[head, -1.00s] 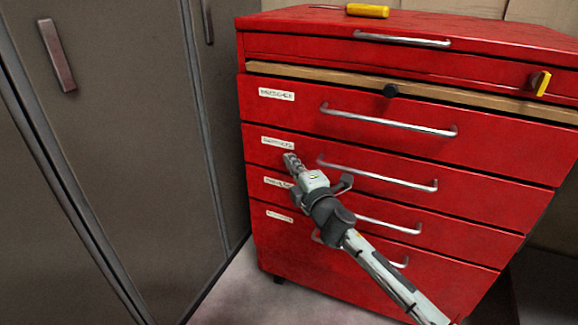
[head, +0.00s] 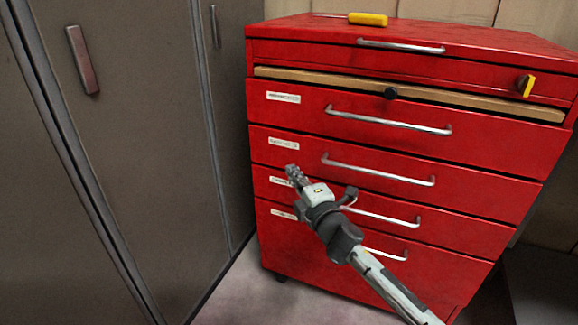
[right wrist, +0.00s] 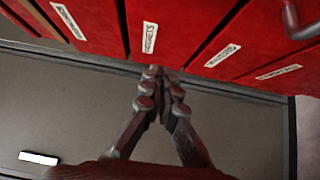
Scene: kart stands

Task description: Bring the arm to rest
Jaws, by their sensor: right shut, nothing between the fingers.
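My right gripper (head: 292,172) is shut and empty in the head view, in front of the left part of the red drawer cabinet (head: 385,268). Its arm comes in from the lower right. In the right wrist view the gripper (right wrist: 160,72) has its fingertips together, with nothing between them, pointing toward the cabinet's labelled drawer fronts. I cannot tell how far the tips are from the red fronts. My left gripper does not show.
The red cabinet has several drawers with metal handles (head: 388,120) and looks closed. A yellow-handled tool (head: 367,19) lies on its top. A yellow piece (head: 526,85) is at its upper right. Grey lockers (head: 150,150) stand at the left. Bare floor (head: 245,292) shows between them.

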